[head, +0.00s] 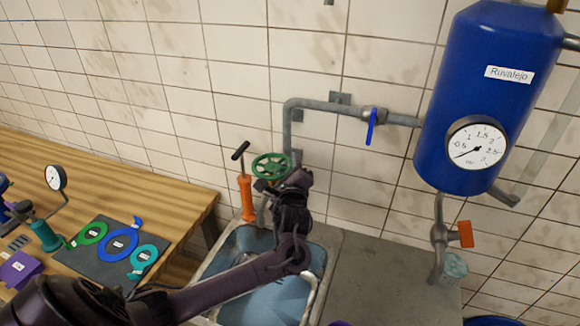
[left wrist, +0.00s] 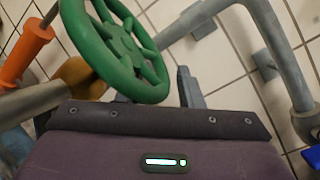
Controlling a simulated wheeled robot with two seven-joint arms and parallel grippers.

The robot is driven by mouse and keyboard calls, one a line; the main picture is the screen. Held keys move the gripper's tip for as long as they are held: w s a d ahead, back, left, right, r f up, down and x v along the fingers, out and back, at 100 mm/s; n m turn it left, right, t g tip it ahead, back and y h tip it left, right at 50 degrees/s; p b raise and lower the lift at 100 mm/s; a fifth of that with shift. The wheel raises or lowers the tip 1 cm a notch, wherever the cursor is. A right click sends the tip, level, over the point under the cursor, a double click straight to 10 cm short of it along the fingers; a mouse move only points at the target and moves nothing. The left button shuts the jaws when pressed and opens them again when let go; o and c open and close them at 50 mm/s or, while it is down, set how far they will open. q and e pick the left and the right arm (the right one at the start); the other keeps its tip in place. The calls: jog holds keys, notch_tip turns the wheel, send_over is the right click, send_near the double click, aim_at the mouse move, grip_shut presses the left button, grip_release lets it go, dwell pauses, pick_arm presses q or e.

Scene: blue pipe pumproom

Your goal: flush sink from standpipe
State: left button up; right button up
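The green handwheel (head: 272,166) sits on the grey standpipe (head: 290,125) behind the sink (head: 312,256). In the left wrist view the handwheel (left wrist: 128,45) fills the upper middle, with its near rim right at my left gripper. My left gripper (head: 268,187) is just below and in front of the wheel, above the sink's back edge. One of its fingers (left wrist: 188,88) shows just right of the rim; the other is mostly hidden by the wheel. I cannot tell whether the fingers touch or clamp the rim. My right gripper is not in view.
An orange-bodied hand tool or pump (head: 246,195) stands close left of the wheel. A blue-lever valve (head: 371,125) is on the pipe to the blue tank (head: 490,90). An orange-handled valve (head: 463,234) hangs below the tank. A wooden bench (head: 110,175) is at left.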

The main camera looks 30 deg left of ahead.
pick_arm(q)
jog(key=shift+a, duration=0.1)
grip_shut()
jog(key=shift+r, duration=0.1)
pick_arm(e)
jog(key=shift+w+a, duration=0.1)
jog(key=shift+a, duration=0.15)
